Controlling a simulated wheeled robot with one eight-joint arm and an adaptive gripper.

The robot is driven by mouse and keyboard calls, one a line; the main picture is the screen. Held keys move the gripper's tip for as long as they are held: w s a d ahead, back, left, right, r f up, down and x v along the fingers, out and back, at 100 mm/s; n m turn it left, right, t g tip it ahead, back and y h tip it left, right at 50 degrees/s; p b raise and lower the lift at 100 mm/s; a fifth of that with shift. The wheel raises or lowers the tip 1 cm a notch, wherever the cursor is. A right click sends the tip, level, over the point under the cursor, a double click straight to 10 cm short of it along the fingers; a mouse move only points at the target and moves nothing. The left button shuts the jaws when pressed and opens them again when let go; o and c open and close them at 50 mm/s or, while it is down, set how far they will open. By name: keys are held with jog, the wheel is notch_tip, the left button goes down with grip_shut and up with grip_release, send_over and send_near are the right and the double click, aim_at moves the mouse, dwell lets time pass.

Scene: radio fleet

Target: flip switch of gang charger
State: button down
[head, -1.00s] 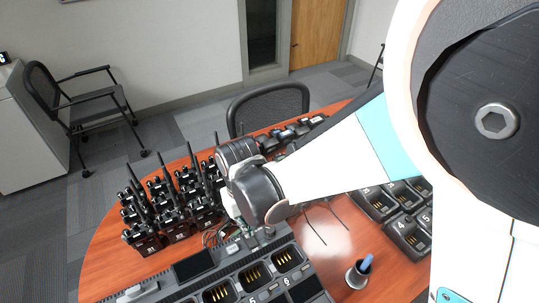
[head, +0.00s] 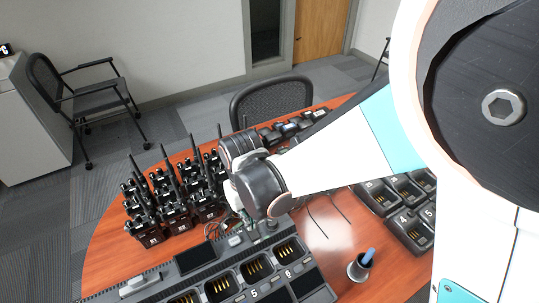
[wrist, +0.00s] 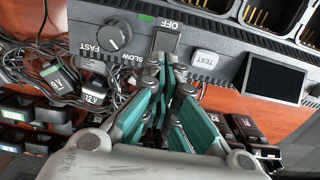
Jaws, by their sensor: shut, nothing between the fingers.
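The grey gang charger (head: 150,290) lies along the front of the table, with its lit-contact bays numbered. In the wrist view its control panel (wrist: 225,68) fills the top. My gripper (wrist: 168,62) is shut and empty, with green-sided fingers. Its tips are at the switch's lower edge in the picture; I cannot tell whether they touch. In the head view my wrist hides the fingertips and the switch.
A speed knob (wrist: 114,35) sits left of the switch, a white TEST button (wrist: 205,58) and a dark display (wrist: 276,78) right. Tangled cables and adapters (wrist: 62,80) lie beside the panel. Several radios (head: 170,200) stand on the left of the table; a pen cup (head: 359,268) stands right.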

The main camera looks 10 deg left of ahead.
jog(key=shift+f+b, duration=0.95)
jog(key=shift+f, duration=0.25)
dwell(1.0)
jog(key=shift+r, duration=0.15)
jog(key=shift+r+p, duration=2.45)
jog(key=shift+r, duration=1)
